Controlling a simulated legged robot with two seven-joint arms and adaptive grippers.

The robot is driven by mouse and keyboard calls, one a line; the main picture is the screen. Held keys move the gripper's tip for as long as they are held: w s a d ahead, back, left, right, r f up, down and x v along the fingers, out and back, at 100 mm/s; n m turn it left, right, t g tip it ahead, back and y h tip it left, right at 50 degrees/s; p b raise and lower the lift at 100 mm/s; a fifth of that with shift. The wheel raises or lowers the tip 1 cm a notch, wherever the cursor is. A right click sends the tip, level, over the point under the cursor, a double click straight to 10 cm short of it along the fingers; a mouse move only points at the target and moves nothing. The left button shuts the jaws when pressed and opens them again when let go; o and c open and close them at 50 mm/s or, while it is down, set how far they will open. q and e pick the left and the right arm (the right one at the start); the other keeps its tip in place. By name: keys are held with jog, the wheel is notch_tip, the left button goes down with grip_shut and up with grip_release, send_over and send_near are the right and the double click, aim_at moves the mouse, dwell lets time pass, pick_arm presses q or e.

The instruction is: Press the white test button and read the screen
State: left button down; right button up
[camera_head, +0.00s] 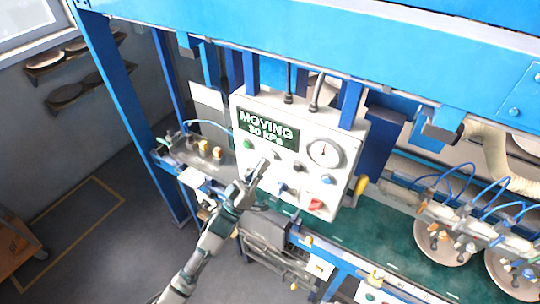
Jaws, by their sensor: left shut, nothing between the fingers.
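The white control box (300,120) hangs below the blue frame, its face tilted in the picture. Its dark screen (268,129) shows "MOVING" in light letters over a second line that looks like "80 kPa". My left gripper (262,166) is shut and empty, its fingertips at the lower left of the box face. I cannot tell whether they touch it. I cannot make out the white test button; the fingertips cover part of the panel there. A green button (247,144), a black one (273,155) and a blue one (327,180) show around. My right gripper is out of view.
A round gauge (324,153) and a red switch (316,204) are on the same box. Below runs a green conveyor (365,245) with plates (440,240) under blue-hosed nozzles. A blue post (125,110) stands at left. The grey floor at left is mostly clear.

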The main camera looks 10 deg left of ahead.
pick_arm(q)
jog(key=shift+s, duration=0.1)
jog(key=shift+s+a+p, duration=0.2)
jog(key=shift+s+a, duration=0.1)
jog(key=shift+s, duration=0.45)
jog(key=shift+s+a+p, duration=0.25)
jog(key=shift+s+a, duration=0.05)
jog(key=shift+s, duration=0.45)
jog(key=shift+s+a+p, duration=0.2)
jog(key=shift+s+a, duration=0.1)
jog(key=shift+s, duration=0.45)
jog(key=shift+f, duration=0.15)
